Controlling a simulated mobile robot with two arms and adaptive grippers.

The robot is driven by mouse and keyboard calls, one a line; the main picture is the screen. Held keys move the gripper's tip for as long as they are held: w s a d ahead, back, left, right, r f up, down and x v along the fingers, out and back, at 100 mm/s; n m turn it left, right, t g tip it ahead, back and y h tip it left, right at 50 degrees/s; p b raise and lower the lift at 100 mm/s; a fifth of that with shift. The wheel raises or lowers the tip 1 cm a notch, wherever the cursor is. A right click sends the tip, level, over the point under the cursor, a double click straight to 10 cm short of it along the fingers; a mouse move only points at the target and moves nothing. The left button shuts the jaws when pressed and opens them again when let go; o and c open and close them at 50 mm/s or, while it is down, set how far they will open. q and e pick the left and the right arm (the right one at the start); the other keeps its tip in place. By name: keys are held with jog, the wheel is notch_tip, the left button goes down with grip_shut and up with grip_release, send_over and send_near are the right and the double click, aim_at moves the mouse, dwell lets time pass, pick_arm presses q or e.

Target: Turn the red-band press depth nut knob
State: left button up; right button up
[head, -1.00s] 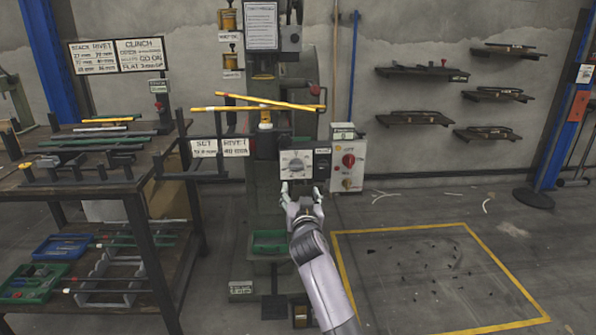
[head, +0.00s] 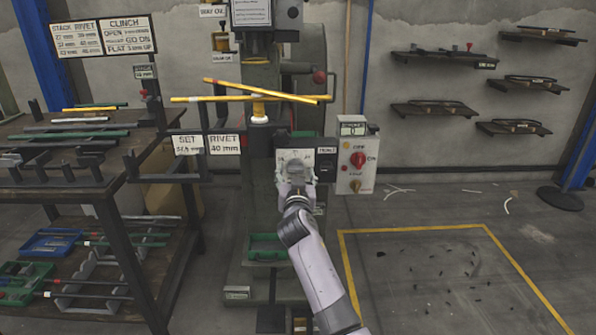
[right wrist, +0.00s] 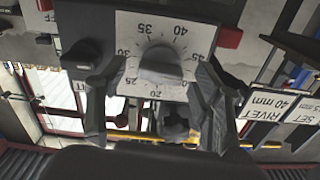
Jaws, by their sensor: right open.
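The press (head: 262,205) is a tall grey-green machine in the middle of the head view. Its depth knob (head: 294,159) is a grey knob on a white dial plate, partly covered by my gripper. The right wrist view shows the knob (right wrist: 160,66) upside down, with the dial plate (right wrist: 185,27) numbered around it. My right gripper (head: 294,183) is open at the dial. In the right wrist view its fingers (right wrist: 157,88) stand on either side of the knob; I cannot tell whether they touch it. My left gripper is out of view.
A control box (head: 356,162) with a red knob stands right of the dial. Yellow rods (head: 250,94) cross the press above. A SET/RIVET sign (head: 206,145) hangs at left, beside a loaded rack (head: 150,250). Open floor lies inside yellow lines at right.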

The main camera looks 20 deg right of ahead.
jog(key=shift+w, duration=0.1)
jog(key=shift+r, duration=0.1)
jog(key=shift+c, duration=0.6)
jog(key=c, duration=1)
jog(key=shift+c, duration=0.2)
